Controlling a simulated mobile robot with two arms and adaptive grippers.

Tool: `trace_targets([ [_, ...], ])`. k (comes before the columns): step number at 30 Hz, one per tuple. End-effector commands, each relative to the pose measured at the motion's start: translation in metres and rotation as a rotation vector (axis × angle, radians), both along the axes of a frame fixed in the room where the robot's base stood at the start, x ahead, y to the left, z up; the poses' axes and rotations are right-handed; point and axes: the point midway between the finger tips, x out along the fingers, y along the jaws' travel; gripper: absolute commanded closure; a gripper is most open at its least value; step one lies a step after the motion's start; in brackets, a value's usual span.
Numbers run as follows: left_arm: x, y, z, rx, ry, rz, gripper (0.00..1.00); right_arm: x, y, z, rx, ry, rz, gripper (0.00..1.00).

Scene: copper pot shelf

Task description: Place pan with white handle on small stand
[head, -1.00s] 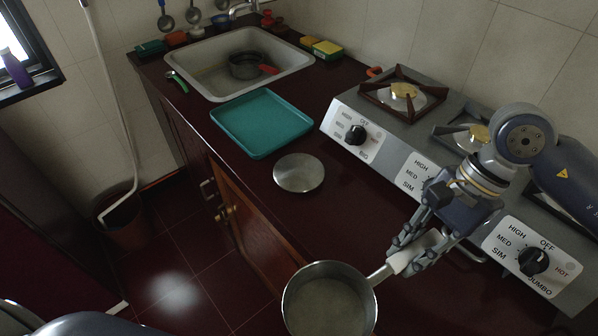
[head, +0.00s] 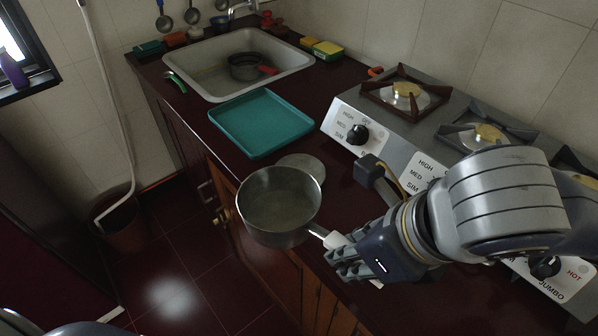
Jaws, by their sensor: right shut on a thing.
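The pan with the white handle (head: 279,203) is a metal saucepan, held upright at the counter's front edge. My right gripper (head: 343,262) is shut on its white handle (head: 337,240). The small stand (head: 303,164) is a round grey disc on the counter, just behind the pan. The pan covers the stand's near part in the head view. I cannot tell the exact height of the pan over the counter. My left gripper is not in view.
A teal tray (head: 262,123) lies behind the stand. A sink (head: 206,75) holding a dark pan with a red handle (head: 252,67) is farther back. A gas stove (head: 395,125) lines the right side. The counter drops off to the floor at left.

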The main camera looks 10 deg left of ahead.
Motion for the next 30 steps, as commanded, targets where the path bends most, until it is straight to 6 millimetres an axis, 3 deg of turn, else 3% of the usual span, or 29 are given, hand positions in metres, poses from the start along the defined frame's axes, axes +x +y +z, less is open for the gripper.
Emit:
trace_targets([
  [5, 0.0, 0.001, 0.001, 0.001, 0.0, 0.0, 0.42, 0.003, 0.004, 0.003, 0.004, 0.0, -0.054, 1.0],
  [8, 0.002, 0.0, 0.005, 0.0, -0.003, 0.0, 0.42, 0.019, 0.004, 0.003, 0.002, 0.003, -0.065, 1.0],
  [21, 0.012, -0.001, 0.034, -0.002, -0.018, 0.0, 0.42, 0.129, 0.01, -0.006, 0.002, 0.002, -0.061, 1.0],
  [25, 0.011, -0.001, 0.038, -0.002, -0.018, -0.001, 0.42, 0.148, 0.012, -0.009, 0.003, 0.001, -0.057, 1.0],
  [30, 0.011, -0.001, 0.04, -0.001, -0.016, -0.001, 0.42, 0.158, 0.012, -0.013, 0.002, 0.001, -0.055, 1.0],
])
